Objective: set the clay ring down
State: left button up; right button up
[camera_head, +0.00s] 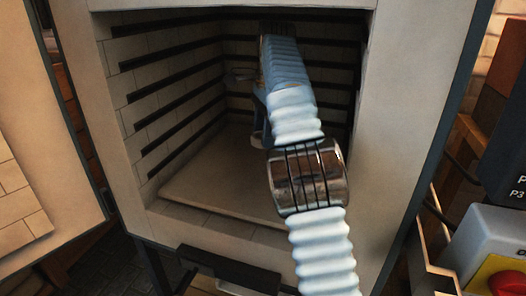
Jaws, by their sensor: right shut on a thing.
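My right arm reaches from the bottom of the head view into an open kiln (398,110). My left gripper is not in view.
Grooved brick walls (140,85) line the chamber closely around my arm. The open kiln door (45,150) stands at the left. A control box with a red button (506,284) is at the lower right. The front of the floor slab is bare.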

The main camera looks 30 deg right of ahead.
aim_at(261, 174)
jog(key=shift+w+f, duration=0.15)
jog(key=shift+w, duration=0.15)
jog(key=shift+m, duration=0.3)
notch_tip(261, 174, down, 9)
jog(key=shift+d+f, duration=0.1)
jog(key=shift+f, duration=0.1)
jog(key=shift+f, duration=0.1)
jog(key=o, duration=1)
jog(key=shift+o, duration=0.2)
